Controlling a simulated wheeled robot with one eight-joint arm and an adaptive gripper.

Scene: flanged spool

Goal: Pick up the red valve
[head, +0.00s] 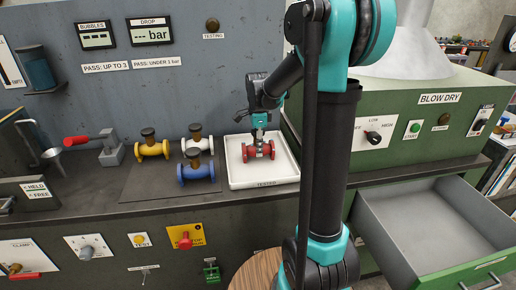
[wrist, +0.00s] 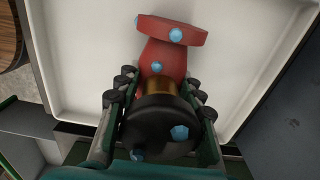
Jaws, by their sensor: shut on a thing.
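The red valve (head: 258,153) is in the white tray marked TESTED (head: 236,178) in the head view. Its red flanged body also shows in the wrist view (wrist: 165,58), with a brass neck and a black round cap (wrist: 160,122) toward me. My gripper (head: 260,136) comes down from above and is shut on the valve. In the wrist view my gripper's fingers (wrist: 159,108) stand on both sides of the neck and cap. I cannot tell whether the valve touches the tray floor.
A yellow valve (head: 152,146), a white valve (head: 197,142) and a blue valve (head: 196,170) stand on a dark mat left of the tray. The blow-dry cabinet (head: 425,118) is close on the right, with an empty open drawer (head: 430,220) below.

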